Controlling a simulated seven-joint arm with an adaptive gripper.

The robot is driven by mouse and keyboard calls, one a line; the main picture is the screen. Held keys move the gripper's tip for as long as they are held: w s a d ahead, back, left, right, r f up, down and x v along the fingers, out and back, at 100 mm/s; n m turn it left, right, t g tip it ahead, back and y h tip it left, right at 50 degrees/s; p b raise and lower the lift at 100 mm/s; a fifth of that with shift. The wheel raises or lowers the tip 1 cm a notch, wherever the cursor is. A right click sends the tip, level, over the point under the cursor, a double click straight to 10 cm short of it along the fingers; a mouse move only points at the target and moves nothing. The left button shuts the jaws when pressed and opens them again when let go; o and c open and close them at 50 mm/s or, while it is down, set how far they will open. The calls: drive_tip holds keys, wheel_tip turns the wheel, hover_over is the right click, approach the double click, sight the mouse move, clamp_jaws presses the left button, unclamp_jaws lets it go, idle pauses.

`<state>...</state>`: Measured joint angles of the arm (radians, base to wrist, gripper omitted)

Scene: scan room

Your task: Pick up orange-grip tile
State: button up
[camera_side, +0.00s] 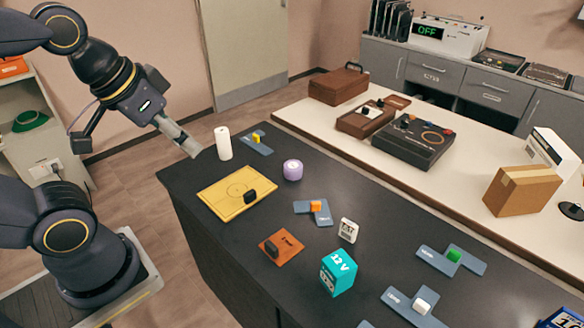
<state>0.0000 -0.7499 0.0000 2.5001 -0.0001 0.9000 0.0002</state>
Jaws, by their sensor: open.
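The orange-grip tile (323,216) is a flat blue-grey angular piece with a small orange block as its grip. It lies on the dark table near the middle of the view. My gripper (190,147) is open at the upper left, above the table's far left corner, beside a white cylinder. It is well apart from the orange-grip tile, to its left and farther back. I see no object held in it. Its fingers overlap in this view, so the gap between them is hard to see.
Near the tile are a purple cylinder (293,170), a white printed block (348,230), a rust-coloured tile (288,242) and a teal box (338,272). A yellow board (222,201) lies left. Green-, white- and yellow-grip tiles lie elsewhere. The white cylinder (223,143) stands upright.

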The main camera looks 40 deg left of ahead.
drive_tip(key=w+r+m+t, duration=0.2)
drive_tip(key=w+r+m, duration=0.1)
drive_tip(key=m+g+h, duration=0.3)
drive_tip(key=m+g, duration=0.1)
drive_tip(key=m, duration=0.1)
hover_over(317, 203)
drive_tip(key=s, duration=0.2)
drive_tip(key=f, duration=3.1)
drive_tip(key=shift+a, duration=0.35)
drive_tip(key=x, duration=0.3)
drive_tip(key=a+x, duration=0.1)
drive_tip(key=x, duration=0.1)
drive_tip(key=shift+w+d+f, duration=0.15)
drive_tip(key=shift+w+f, duration=0.1)
drive_tip(key=shift+f, duration=0.15)
clamp_jaws()
